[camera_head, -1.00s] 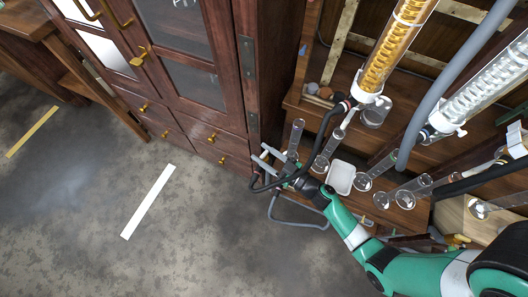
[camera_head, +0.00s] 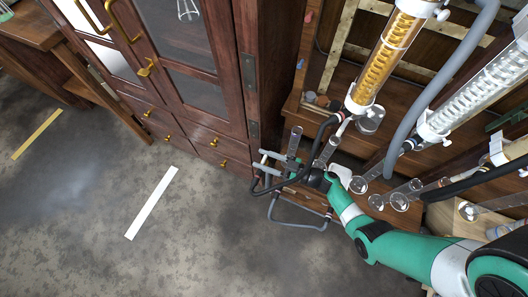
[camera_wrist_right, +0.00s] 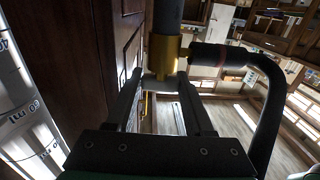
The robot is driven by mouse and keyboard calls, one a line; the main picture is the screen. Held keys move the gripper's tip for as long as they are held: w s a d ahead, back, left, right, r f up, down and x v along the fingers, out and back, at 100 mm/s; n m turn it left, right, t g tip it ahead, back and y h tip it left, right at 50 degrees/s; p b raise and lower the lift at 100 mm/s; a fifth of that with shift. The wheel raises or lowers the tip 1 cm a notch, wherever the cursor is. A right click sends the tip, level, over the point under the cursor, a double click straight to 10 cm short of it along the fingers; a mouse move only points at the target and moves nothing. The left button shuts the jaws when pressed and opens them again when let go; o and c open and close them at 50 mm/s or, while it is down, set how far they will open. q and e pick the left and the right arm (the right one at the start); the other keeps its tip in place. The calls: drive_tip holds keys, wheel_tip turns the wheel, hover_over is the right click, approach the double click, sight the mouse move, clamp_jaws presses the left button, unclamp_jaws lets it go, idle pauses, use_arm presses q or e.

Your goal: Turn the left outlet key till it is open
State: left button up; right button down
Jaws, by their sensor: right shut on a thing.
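The left outlet shows in the right wrist view as a brass fitting (camera_wrist_right: 164,55) under a dark pipe, with a black hose (camera_wrist_right: 265,110) leaving to the right. A small pale grey piece, seemingly its key (camera_wrist_right: 160,86), sits just below the brass between the fingertips. My right gripper (camera_wrist_right: 162,93) is shut on this key. In the head view the right gripper (camera_head: 285,171) is at the bench's left end beside the cabinet, among black hoses. The key is too small and hidden to read its angle there. My left gripper is not in view.
A graduated cylinder (camera_head: 294,142) stands close by the gripper; a marked one (camera_wrist_right: 28,125) fills the wrist view's left side. An amber-filled condenser (camera_head: 382,62) and a clear one (camera_head: 468,100) hang above. More glassware stands right.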

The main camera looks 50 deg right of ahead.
drive_tip(key=shift+c, duration=1.4)
unclamp_jaws()
drive_tip(key=shift+s+d, duration=0.15)
drive_tip(key=shift+s, duration=0.1)
drive_tip(key=p+v, duration=0.3)
drive_tip(key=v, duration=0.8)
